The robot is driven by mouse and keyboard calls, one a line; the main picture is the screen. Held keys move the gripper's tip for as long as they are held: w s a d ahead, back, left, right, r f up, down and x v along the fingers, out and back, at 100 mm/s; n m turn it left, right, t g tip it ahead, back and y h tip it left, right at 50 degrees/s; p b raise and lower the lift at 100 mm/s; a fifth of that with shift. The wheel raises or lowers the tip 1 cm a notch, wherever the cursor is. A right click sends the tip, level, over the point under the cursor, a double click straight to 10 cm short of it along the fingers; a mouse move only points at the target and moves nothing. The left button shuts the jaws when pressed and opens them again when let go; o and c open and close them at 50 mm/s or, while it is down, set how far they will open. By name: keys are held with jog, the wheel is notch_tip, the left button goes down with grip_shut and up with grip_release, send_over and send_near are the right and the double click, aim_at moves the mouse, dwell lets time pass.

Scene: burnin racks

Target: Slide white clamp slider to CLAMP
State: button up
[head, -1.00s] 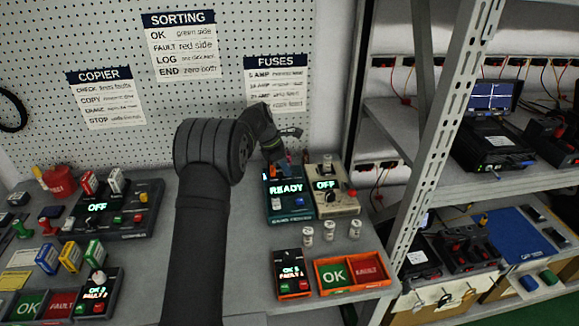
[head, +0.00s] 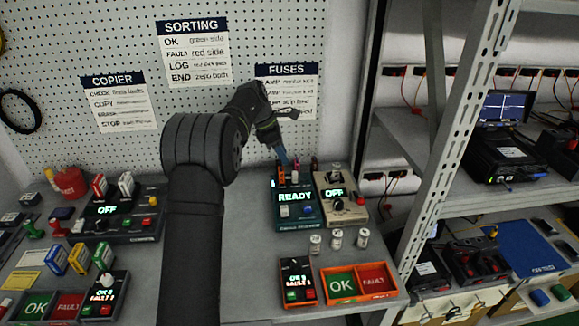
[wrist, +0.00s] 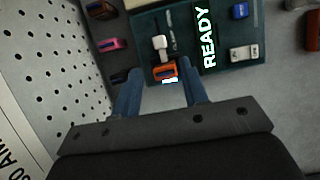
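The teal tester box (head: 299,222) with the lit READY display stands at the back of the bench; it also shows in the wrist view (wrist: 188,63). On it, a small white slider knob (wrist: 160,43) sits beside small print too blurred to read. Next to the knob is an orange fuse-like piece (wrist: 165,71). My gripper (wrist: 161,72) is open, its two blue fingers apart, with the orange piece between or just ahead of the tips. The white knob is beyond the tips, untouched.
A beige OFF box (head: 342,208) adjoins on the right. Pink (wrist: 111,44) and brown (wrist: 101,10) pieces stand at the back of the box, near the pegboard (wrist: 45,60). A white switch (wrist: 243,53) and blue button (wrist: 239,11) are on the box's front part.

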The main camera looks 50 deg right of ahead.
aim_at(294, 172)
jog(key=v, duration=0.7)
jog(key=shift+r, duration=0.35)
jog(key=x, duration=1.7)
jog(key=shift+f, duration=0.25)
jog(key=shift+s+d, duration=0.1)
jog(key=shift+d, duration=0.05)
